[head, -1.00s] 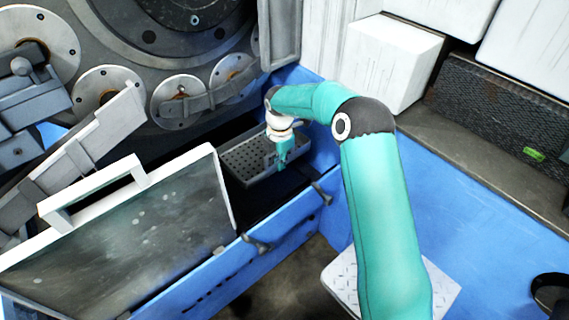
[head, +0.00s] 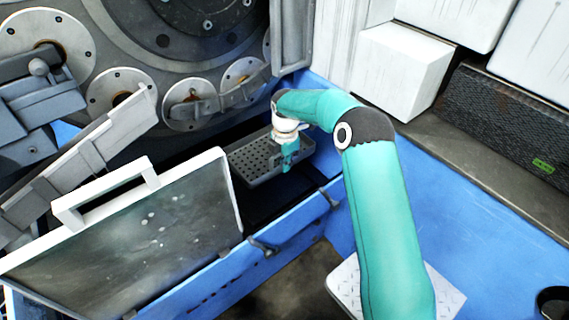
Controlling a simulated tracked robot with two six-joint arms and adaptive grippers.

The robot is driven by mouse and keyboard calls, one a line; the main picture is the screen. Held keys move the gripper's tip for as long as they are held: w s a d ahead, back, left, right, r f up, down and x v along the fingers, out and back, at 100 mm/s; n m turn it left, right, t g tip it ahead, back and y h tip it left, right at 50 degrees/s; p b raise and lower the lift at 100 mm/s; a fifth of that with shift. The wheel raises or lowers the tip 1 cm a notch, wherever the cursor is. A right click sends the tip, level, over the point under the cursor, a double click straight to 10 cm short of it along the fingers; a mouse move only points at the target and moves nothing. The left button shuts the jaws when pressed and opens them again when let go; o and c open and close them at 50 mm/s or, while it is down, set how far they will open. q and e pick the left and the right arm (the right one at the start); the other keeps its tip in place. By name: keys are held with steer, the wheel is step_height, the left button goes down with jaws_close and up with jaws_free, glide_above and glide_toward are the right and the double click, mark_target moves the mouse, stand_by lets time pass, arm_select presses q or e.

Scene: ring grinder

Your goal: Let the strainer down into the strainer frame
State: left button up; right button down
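The strainer (head: 256,160) is a grey perforated tray inside the blue machine's opening, below the round grinder parts. It looks about level. My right gripper (head: 288,166) is at the strainer's right side, pointing down, and overlaps its near right edge. The fingers are small and partly hidden, so I cannot see whether they are closed on the rim. The strainer frame is not clearly visible; the space under the strainer is dark. I cannot tell whether the strainer touches anything below. My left gripper is not in view.
A white-edged lid with a handle (head: 105,190) leans open at the left. The blue front wall (head: 290,228) has dark latches (head: 264,247) along its top. White boxes (head: 402,70) and a dark mesh panel (head: 510,125) stand at the right.

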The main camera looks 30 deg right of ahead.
steer(key=shift+f, duration=0.1)
stand_by(0.3)
steer(key=shift+f+b, duration=0.65)
steer(key=shift+f, duration=0.35)
steer(key=shift+f, duration=0.45)
stand_by(0.6)
steer(key=shift+f+b, duration=0.25)
steer(key=shift+b, duration=0.15)
steer(key=shift+f, duration=0.15)
stand_by(0.6)
steer(key=shift+f+b, duration=0.55)
steer(key=shift+f, duration=0.35)
steer(key=shift+f, duration=0.1)
steer(key=shift+f+b, duration=0.9)
steer(key=shift+f, duration=0.45)
steer(key=shift+f, duration=0.2)
